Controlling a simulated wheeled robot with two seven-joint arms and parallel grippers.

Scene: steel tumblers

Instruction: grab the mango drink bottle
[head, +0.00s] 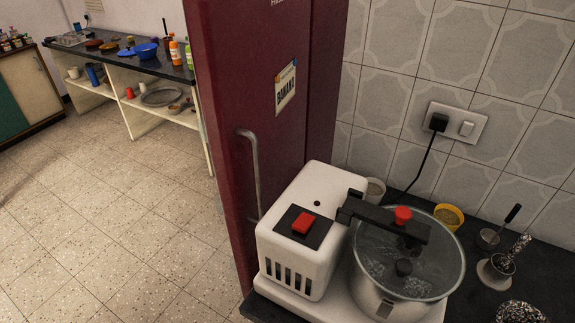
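On the far dark counter at the upper left stand two small bottles side by side. One is an orange bottle (175,51) with a pale band, and the other is a yellow-green bottle (189,55). Their labels are too small to read, so I cannot tell whether either is the mango drink bottle. Neither of my grippers shows in the head view.
A dark red fridge (231,95) stands between the far counter (150,68) and the near worktop. The tiled floor (110,220) at the left is clear.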

